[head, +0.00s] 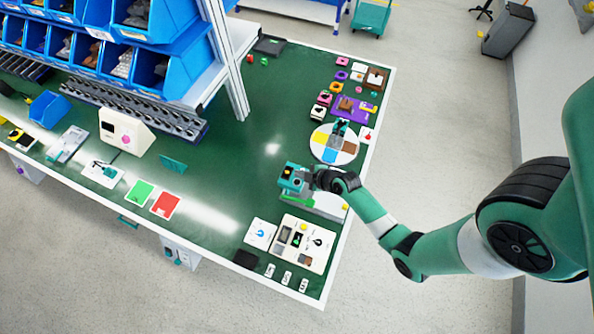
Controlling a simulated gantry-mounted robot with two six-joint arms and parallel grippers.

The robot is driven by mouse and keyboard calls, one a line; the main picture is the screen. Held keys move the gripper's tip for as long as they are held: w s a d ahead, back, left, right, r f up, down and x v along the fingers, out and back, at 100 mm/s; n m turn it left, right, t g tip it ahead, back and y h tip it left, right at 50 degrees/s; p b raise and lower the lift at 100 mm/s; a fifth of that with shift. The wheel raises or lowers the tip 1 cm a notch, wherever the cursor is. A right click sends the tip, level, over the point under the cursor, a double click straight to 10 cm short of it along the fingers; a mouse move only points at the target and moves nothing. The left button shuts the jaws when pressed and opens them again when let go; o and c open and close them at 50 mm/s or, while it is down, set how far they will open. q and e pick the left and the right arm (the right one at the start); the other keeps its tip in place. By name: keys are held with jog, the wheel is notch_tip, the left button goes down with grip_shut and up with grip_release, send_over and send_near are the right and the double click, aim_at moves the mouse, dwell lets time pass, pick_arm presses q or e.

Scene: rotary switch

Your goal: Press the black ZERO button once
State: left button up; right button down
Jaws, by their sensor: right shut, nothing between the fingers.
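My right gripper (294,179) is teal and shut with nothing in it. It hangs over the right part of the green table, above or beside a pale flat device (322,206) that my wrist and gripper partly cover. A white panel (305,243) with a small display, a green control and a dark dial lies just in front of the gripper, apart from it. I cannot make out a button marked ZERO; the labels are too small to read, and part of the pale device is hidden. My left gripper is not in view.
A round plate with coloured sectors (333,143) lies behind my wrist. A white console with a pink button (127,133) stands at the left. Blue bins (150,20) on a rack post (236,90) rise at the back left. The middle of the green table (235,160) is clear.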

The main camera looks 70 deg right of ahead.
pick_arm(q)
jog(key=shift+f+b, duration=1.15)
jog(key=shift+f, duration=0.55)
pick_arm(e)
jog(key=shift+f, duration=1.8)
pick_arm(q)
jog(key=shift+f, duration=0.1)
pick_arm(e)
jog(key=shift+f, duration=0.1)
pick_arm(q)
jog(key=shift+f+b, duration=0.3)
jog(key=shift+b, duration=0.05)
pick_arm(e)
jog(key=shift+f, duration=0.3)
pick_arm(q)
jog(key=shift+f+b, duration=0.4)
jog(key=shift+b, duration=0.05)
pick_arm(e)
jog(key=shift+f, duration=0.45)
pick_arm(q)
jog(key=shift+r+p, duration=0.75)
pick_arm(e)
jog(key=shift+r, duration=0.85)
jog(key=shift+r, duration=0.1)
